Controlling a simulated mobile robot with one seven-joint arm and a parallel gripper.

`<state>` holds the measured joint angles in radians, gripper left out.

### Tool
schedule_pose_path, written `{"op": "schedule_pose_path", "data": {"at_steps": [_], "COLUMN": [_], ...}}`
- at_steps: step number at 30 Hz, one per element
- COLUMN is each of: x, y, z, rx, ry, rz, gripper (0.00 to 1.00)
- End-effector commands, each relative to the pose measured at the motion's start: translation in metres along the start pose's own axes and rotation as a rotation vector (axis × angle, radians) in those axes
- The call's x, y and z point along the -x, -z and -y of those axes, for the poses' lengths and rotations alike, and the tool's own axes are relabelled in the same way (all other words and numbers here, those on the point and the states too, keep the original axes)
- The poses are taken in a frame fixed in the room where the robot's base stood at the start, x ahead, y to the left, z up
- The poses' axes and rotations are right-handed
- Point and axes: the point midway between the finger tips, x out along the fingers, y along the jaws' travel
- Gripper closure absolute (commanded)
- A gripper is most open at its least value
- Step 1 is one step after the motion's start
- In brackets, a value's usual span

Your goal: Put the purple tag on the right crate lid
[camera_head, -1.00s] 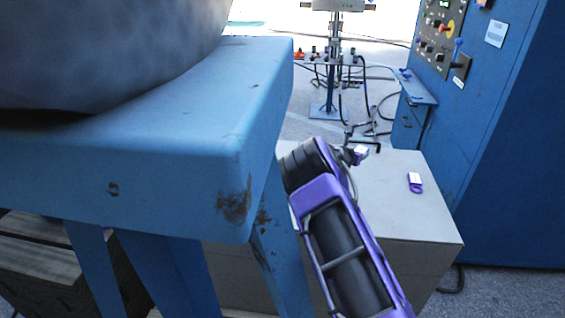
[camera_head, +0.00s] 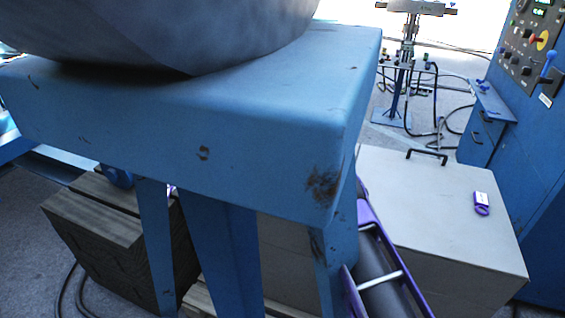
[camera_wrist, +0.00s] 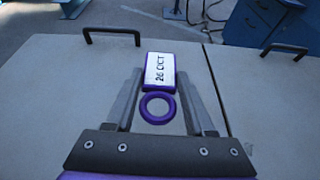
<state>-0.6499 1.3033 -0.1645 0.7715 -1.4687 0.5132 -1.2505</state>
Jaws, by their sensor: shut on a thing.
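In the wrist view a purple tag (camera_wrist: 160,72) with a white label reading 26 OCT and a purple ring sits between the fingers of my gripper (camera_wrist: 158,84), which is shut on it. The tag is over the left crate lid (camera_wrist: 60,100), just left of the seam. The right crate lid (camera_wrist: 262,100) lies beyond the seam. In the head view the right crate lid (camera_head: 425,205) carries another purple tag (camera_head: 481,203) near its right side. There my gripper and the held tag are hidden behind the blue table.
A blue table (camera_head: 210,140) bearing a large grey rounded body (camera_head: 160,30) fills the head view's left and middle. The right lid has a black handle (camera_head: 427,153). Blue cabinets (camera_head: 545,150) stand at right. A dark wooden stack (camera_head: 105,225) is below the table.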

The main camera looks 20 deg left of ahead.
Motion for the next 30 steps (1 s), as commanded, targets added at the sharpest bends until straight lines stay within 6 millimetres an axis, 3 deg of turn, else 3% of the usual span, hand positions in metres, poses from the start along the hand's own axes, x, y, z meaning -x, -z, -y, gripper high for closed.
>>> {"op": "schedule_pose_path", "data": {"at_steps": [3, 7, 15, 30], "x": [0.010, 0.016, -0.001, -0.020], "y": [-0.001, 0.002, 0.045, 0.091], "z": [-0.026, -0.040, -0.043, -0.043], "rx": [0.003, 0.008, 0.010, 0.007], "ry": [-0.027, -0.040, -0.042, -0.042], "rz": [-0.001, -0.003, -0.004, -0.002], "gripper": [1.00, 1.00, 1.00, 1.00]}}
